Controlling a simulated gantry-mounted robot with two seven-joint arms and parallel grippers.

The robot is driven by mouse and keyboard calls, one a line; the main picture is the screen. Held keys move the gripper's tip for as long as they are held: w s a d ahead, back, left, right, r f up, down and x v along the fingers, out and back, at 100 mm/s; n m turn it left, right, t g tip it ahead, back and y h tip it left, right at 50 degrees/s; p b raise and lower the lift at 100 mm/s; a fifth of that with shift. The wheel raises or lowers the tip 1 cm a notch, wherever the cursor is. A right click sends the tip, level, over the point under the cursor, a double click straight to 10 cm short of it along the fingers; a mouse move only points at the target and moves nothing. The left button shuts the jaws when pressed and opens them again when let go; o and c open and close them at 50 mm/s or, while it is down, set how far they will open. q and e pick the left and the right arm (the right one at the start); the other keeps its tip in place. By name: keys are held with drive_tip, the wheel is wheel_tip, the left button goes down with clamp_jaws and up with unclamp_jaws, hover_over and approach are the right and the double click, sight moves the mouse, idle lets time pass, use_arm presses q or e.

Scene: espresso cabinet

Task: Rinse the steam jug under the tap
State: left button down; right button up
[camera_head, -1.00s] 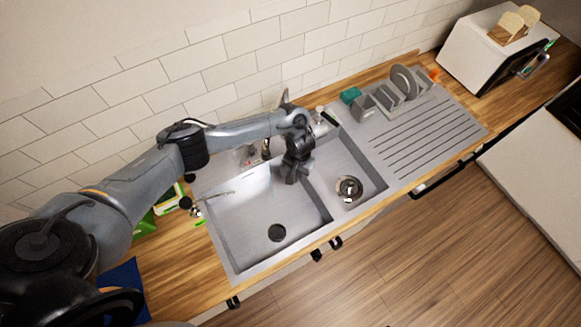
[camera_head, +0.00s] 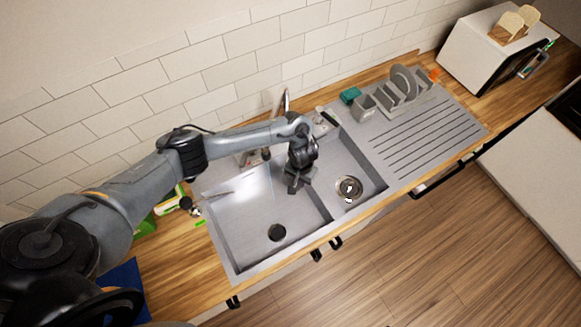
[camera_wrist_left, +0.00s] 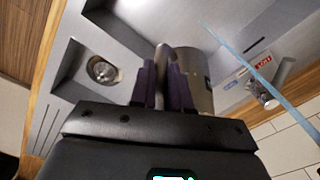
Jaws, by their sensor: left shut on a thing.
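My left gripper (camera_head: 298,184) hangs over the sink (camera_head: 222,240), near the divider between its two basins. In the left wrist view its purple fingers (camera_wrist_left: 163,88) are shut on the curved handle of the steam jug, a silver metal vessel (camera_wrist_left: 196,76) just beyond the fingers. In the head view the jug is hidden behind the wrist and gripper. The tap (camera_head: 284,101) rises behind the arm by the tiled wall, partly covered. A thin pale blue streak crosses the wrist view beside the jug; I cannot tell if it is water. My right gripper is not in view.
The right basin has a drain (camera_head: 348,188) and the left basin a drain (camera_head: 277,232). A grey dish rack (camera_head: 402,84) and a teal sponge (camera_head: 350,95) stand right of the basins. A toaster (camera_head: 492,50) is farther right. The ribbed drainboard (camera_head: 430,130) is clear.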

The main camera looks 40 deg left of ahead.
use_arm(q)
drive_tip(key=shift+s+d, duration=0.3)
drive_tip(key=shift+d, duration=0.5)
drive_tip(key=shift+s+d, duration=0.25)
drive_tip(key=shift+d, duration=0.5)
drive_tip(key=shift+s+d, duration=0.3)
drive_tip(key=shift+d, duration=0.5)
drive_tip(key=shift+d+r, duration=0.1)
drive_tip(key=shift+r, duration=0.05)
drive_tip(key=s+d+r, duration=0.1)
drive_tip(key=d+r, duration=0.2)
drive_tip(key=d, duration=0.1)
drive_tip(key=shift+s+d+r, duration=0.25)
drive_tip(key=shift+s+r, duration=0.1)
drive_tip(key=shift+r, duration=0.05)
idle(0.6)
